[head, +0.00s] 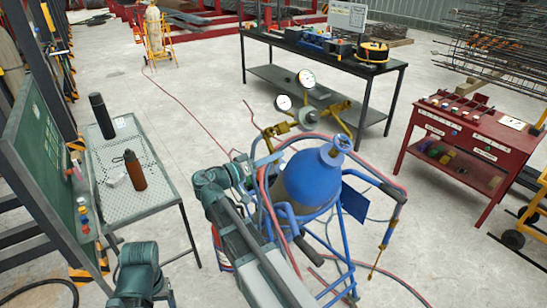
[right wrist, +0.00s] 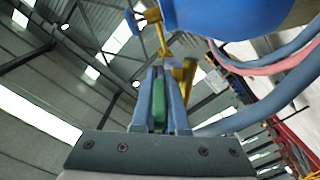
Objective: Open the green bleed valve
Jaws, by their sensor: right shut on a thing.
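In the right wrist view my right gripper (right wrist: 160,90) is shut on a green part, the bleed valve's handle (right wrist: 158,104), which stands between the two fingers. Brass fittings (right wrist: 183,72) show just beyond the fingertips. In the head view my right gripper (head: 250,166) is at the left side of the blue cylinder (head: 314,178), below the brass regulator with two round gauges (head: 306,78). I cannot make out the green handle in the head view. My left gripper is not in view; only a part of my left arm shows at the bottom left.
The blue tube cart (head: 347,262) with red and blue hoses surrounds the cylinder. A mesh table (head: 165,178) with two bottles stands left, beside a green board (head: 45,150). A red workbench (head: 455,140) stands right, a dark table (head: 262,72) behind. Hoses lie on the floor.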

